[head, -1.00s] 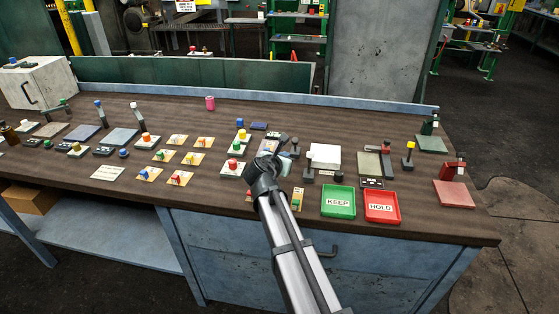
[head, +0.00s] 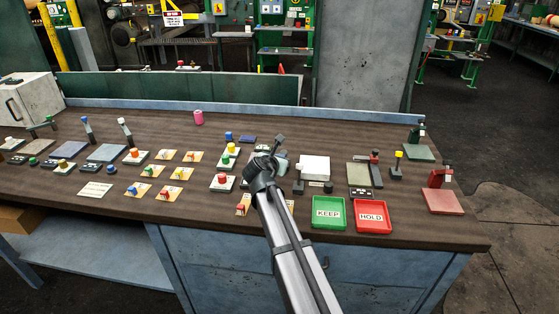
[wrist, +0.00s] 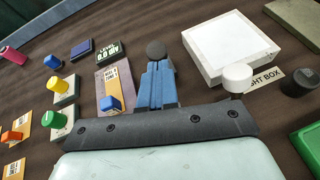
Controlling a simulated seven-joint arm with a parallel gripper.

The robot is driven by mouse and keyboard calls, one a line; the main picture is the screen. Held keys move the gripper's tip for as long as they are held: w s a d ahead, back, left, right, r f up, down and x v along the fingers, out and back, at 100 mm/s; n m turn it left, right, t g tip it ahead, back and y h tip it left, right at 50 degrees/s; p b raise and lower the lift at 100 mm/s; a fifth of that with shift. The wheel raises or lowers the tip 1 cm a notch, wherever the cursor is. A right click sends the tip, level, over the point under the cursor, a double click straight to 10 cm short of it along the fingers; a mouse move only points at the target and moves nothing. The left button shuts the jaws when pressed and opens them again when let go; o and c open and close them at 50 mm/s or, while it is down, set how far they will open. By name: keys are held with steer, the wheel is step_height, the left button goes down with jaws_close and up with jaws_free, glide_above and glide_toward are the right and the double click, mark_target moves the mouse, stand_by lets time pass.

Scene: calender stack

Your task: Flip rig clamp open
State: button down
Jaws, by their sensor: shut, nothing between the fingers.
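My gripper (wrist: 157,66) is shut and empty in the wrist view, its two blue fingers together. A dark round knob (wrist: 155,48) shows just beyond the fingertips; I cannot tell whether they touch it. In the head view my gripper is over the bench, left of the white light box, mostly hidden by my wrist. Several clamp-like fixtures stand at the right: a red-handled one (head: 375,157) by a grey-green plate, a green one (head: 416,134) on a green plate and a red one (head: 438,178) on a pink plate. I cannot read which is the rig clamp.
The light box (wrist: 228,48) is right of my fingers, with a white-knobbed post (wrist: 237,77) before it. Green KEEP (head: 328,213) and red HOLD (head: 371,216) trays lie at the front edge. Coloured buttons on plates crowd the left. A pink cylinder (head: 198,117) stands behind.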

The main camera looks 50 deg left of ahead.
mark_target(283, 151)
steer(key=shift+w+a+r, duration=0.1)
steer(key=shift+w+a+r, duration=0.1)
steer(key=shift+r, duration=0.05)
steer(key=shift+w+a+r+g+h, duration=0.2)
steer(key=shift+a+r+g+h, duration=0.15)
steer(key=shift+g, duration=0.25)
steer(key=shift+w+a+r+g+h, duration=0.4)
steer(key=shift+w+g+h, duration=0.1)
steer(key=shift+h, duration=0.15)
steer(key=shift+w+a+r, duration=0.4)
steer(key=shift+w+a, duration=0.35)
steer(key=shift+w+a+r, duration=0.2)
steer(key=shift+w+a, duration=0.7)
steer(key=shift+w, duration=0.05)
